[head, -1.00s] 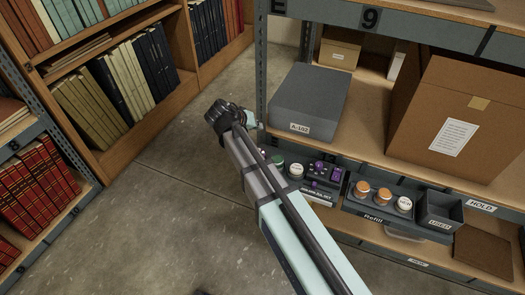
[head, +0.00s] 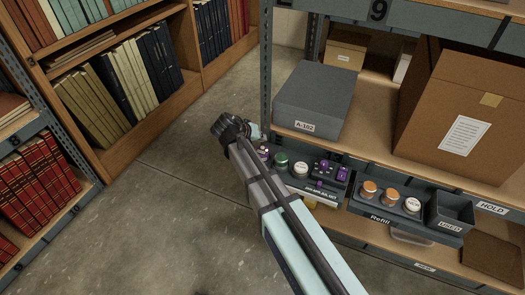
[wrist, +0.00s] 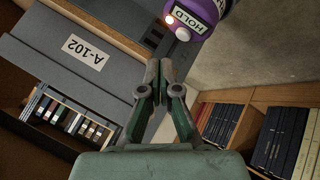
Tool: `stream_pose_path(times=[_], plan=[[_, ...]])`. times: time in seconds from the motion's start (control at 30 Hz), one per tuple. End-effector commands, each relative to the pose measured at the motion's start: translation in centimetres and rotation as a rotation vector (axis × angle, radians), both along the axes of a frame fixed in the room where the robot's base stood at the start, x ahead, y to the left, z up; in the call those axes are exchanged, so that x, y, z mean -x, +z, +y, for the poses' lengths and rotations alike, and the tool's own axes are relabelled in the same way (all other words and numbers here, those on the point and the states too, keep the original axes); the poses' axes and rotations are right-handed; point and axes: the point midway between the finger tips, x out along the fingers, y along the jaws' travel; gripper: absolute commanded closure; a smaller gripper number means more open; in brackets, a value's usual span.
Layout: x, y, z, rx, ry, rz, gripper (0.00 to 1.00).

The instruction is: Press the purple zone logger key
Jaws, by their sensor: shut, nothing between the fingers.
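In the wrist view a purple rounded part with a HOLD label (wrist: 197,14) shows at the top, cut off by the frame edge. A small glowing light and a pale round button sit at its lower left. My gripper (wrist: 164,70) is shut and empty, its fingertips just below this part and seemingly apart from it. In the head view, several purple keys (head: 333,171) sit on a dark panel at the shelf front, right of my arm. A small purple and white part (head: 264,155) shows beside my wrist. My fingers are mostly hidden there. I cannot tell which key is the zone logger's.
Green (head: 281,159) and white caps (head: 301,169) sit left of the purple keys. A Refill tray (head: 381,219) with orange and white caps and an empty USED bin (head: 450,212) stand right. A grey box A-102 (head: 313,99) sits on the shelf above. The aisle floor (head: 150,215) is clear.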

Motion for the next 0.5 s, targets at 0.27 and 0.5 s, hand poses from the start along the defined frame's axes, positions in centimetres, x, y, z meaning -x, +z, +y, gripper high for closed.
stream_pose_path(times=[0.27,0.5], plan=[[-0.01,-1.6,0.01,0.0,0.001,-0.001,1.0],[-0.02,-1.57,0.0,0.0,0.001,-0.001,1.0]])
